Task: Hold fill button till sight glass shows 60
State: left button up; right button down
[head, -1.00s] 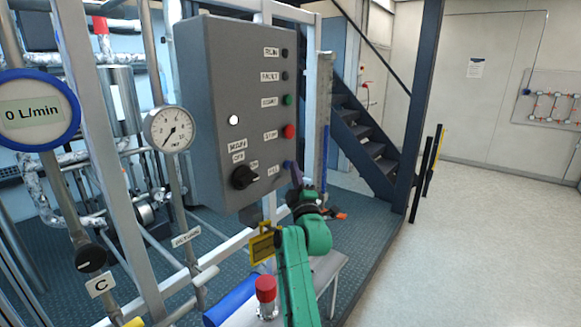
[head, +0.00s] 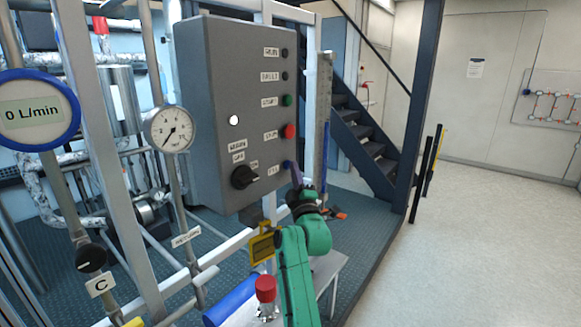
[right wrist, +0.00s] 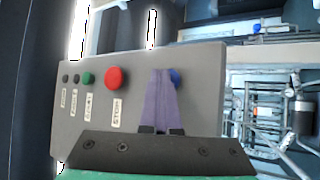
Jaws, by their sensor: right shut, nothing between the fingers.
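The blue fill button (head: 286,164) sits at the bottom of the button column on the grey control box. It also shows in the right wrist view (right wrist: 174,76), partly hidden by my fingers. My right gripper (head: 294,168) is shut and empty, its purple fingertips at the fill button; in the right wrist view the fingertips (right wrist: 162,73) overlap its left side. I cannot tell whether they press it. The sight glass (head: 325,130) is a tall upright tube right of the box, with a blue column in its lower part. Its scale is too small to read. My left gripper is out of view.
The red stop button (head: 289,131) is just above the fill button, with a black rotary switch (head: 244,177) to the left. A yellow tag (head: 262,246) and a red-capped item (head: 266,290) are near my right arm. Open floor lies right.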

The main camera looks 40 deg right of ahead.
dwell(0.4)
jog(key=shift+s+d, duration=0.25)
jog(key=shift+s, duration=0.55)
jog(key=s, duration=0.1)
jog(key=s+d+p, duration=0.1)
jog(key=s, duration=0.2)
jog(key=shift+s+d, duration=0.25)
jog(key=shift+s, duration=0.15)
jog(key=shift+w+f, duration=0.1)
